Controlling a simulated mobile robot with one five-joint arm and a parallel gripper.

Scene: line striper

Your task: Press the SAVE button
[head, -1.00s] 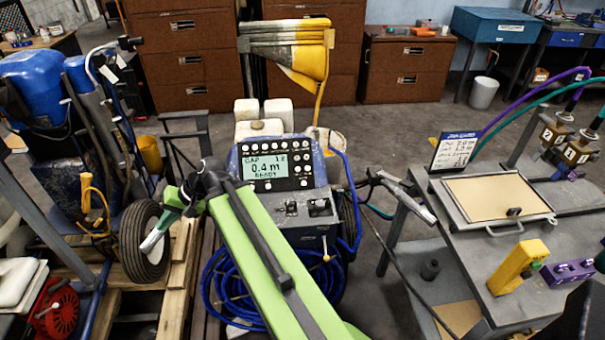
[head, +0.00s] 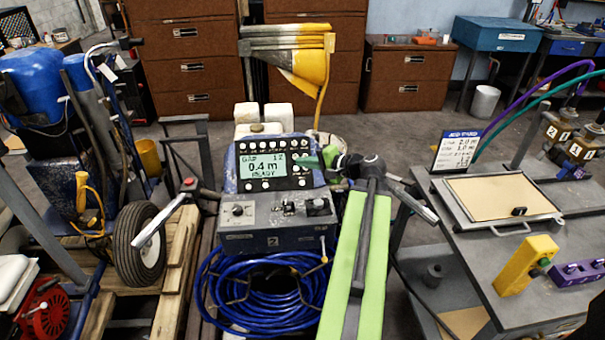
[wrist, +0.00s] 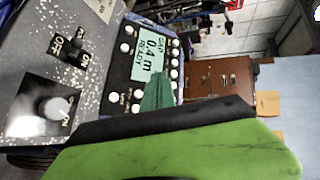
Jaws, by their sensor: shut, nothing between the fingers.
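The control panel (head: 240,178) on the line striper has a lit screen (head: 262,165) reading about "GAP 0.4 m READY". Round white buttons line its top edge and its right side; their labels are too small to read, so I cannot tell which is SAVE. My gripper (head: 310,162) is shut and empty, in front of the panel's right side, where it hides part of the buttons. In the wrist view the green fingertips (wrist: 157,88) overlap the panel beside the screen (wrist: 150,53). I cannot tell whether they touch it.
Below the panel is a grey switch box (head: 262,218) with a knob and levers. A coiled blue hose (head: 255,290) hangs beneath. Handlebars (head: 165,220) stick out on both sides. A grey workbench (head: 520,300) with a yellow box (head: 520,268) stands at right.

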